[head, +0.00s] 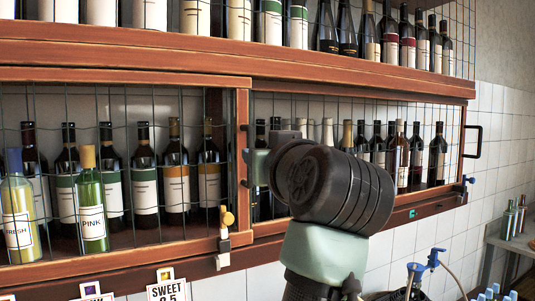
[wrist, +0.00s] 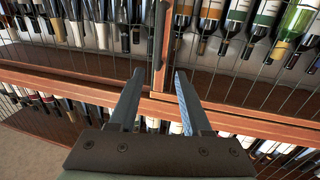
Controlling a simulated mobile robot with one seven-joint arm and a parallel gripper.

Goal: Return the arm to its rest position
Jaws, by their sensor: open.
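My gripper (wrist: 158,74) shows in the wrist view with its two fingers spread apart and nothing between them. The fingertips point towards the upright wooden edge (wrist: 163,45) where the wire-mesh cabinet doors meet; whether they touch it I cannot tell. In the head view my arm (head: 325,190) rises in the middle, in front of the wine cabinet. Its dark upper joint hides most of the gripper and part of the right mesh door.
The left mesh door (head: 120,170) and right mesh door (head: 440,145) have bottles behind them. A wooden ledge (head: 230,60) runs above, with more bottles. A green PINK bottle (head: 90,205) stands at left. A blue tap (head: 434,258) and side shelf (head: 515,243) are at right.

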